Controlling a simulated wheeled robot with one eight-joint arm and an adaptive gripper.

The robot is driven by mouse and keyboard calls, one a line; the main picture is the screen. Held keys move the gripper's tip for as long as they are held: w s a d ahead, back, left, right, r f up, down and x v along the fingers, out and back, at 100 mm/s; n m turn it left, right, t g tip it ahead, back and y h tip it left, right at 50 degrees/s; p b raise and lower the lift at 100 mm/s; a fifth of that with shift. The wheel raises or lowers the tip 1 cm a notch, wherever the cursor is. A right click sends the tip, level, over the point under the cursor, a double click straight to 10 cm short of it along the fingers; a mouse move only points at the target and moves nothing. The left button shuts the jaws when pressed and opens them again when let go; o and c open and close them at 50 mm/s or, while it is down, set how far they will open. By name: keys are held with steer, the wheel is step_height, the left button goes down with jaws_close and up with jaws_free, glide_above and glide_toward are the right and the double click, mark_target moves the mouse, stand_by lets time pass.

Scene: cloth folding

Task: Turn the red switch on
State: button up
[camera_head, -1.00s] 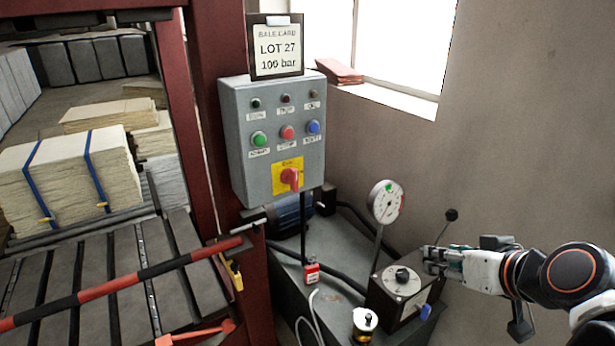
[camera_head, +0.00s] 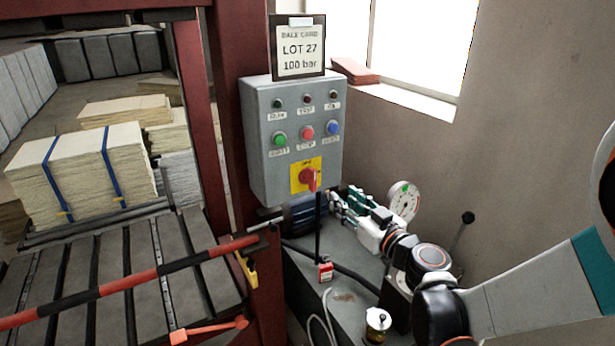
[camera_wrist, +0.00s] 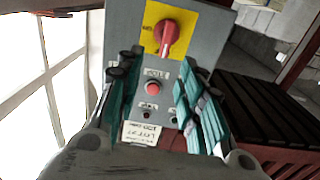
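The red switch (camera_head: 308,179) is a rotary handle on a yellow plate (camera_head: 295,180), low on the grey control box (camera_head: 258,165). In the wrist view the red switch (camera_wrist: 166,35) shows near the top, and the panel appears upside down. My gripper (camera_head: 340,197) is just right of and below the switch in the head view, apart from it. In the wrist view my gripper (camera_wrist: 154,66) has its teal fingers spread, with the panel visible between them and nothing held. The switch lies beyond the fingertips.
Green, red and blue buttons (camera_head: 333,128) sit above the switch. A pressure gauge (camera_head: 404,201) stands right of my gripper. A red padlock-like tag (camera_head: 325,270) is below. A red-black bar (camera_head: 130,280) crosses the press at left.

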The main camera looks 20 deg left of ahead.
mark_target(315, 180)
steer(key=b+x, duration=0.1)
steer(key=x, duration=0.8)
steer(key=s+b+x, duration=0.1)
steer(key=x, duration=0.4)
steer(key=shift+w+a+b, duration=0.2)
steer(key=shift+a+b, duration=0.1)
steer(key=shift+a, duration=0.25)
jaws_close()
